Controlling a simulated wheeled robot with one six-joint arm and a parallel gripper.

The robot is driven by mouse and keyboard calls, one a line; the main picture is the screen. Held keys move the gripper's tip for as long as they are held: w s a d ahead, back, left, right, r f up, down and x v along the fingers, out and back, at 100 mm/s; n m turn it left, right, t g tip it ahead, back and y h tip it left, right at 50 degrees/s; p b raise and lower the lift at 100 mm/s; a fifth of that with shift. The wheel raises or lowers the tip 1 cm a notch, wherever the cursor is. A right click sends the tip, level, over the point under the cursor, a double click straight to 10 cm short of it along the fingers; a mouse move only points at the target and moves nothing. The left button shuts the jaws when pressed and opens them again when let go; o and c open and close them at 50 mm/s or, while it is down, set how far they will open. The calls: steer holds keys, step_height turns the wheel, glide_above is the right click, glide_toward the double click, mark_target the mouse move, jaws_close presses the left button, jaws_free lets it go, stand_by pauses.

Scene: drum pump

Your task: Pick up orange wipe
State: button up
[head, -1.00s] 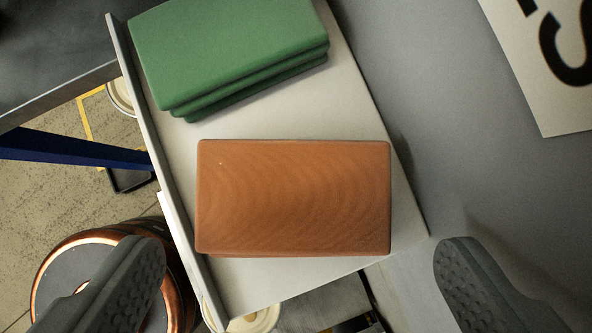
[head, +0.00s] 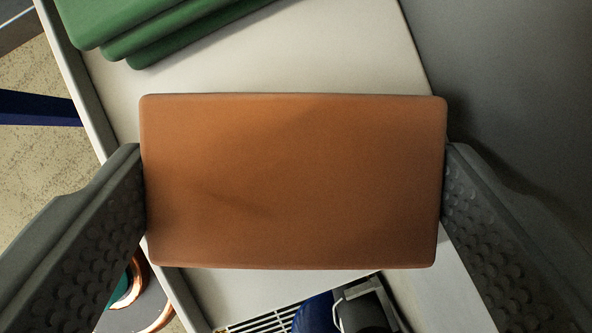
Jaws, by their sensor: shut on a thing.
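The orange wipe (head: 295,180) is a flat, rounded rectangular block that fills the middle of the head view. My gripper (head: 294,190) has one grey, dimpled finger against its left short edge and the other against its right short edge. The gripper is shut on the wipe. The wipe is over the pale shelf (head: 330,50). I cannot tell whether its underside touches the shelf.
A stack of green wipes (head: 150,30) lies on the shelf at the upper left. A raised lip runs along the shelf's left edge. A grey surface (head: 520,80) is at the right. Below the shelf are a white grille (head: 265,318) and a blue object (head: 313,314).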

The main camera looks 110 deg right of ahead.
mark_target(284, 222)
steer(key=shift+s+r, duration=0.2)
steer(key=shift+r, duration=3.4)
steer(key=s, duration=1.9)
steer(key=shift+s, duration=0.3)
steer(key=shift+f, duration=0.1)
steer(key=o, duration=0.5)
steer(key=c, duration=0.4)
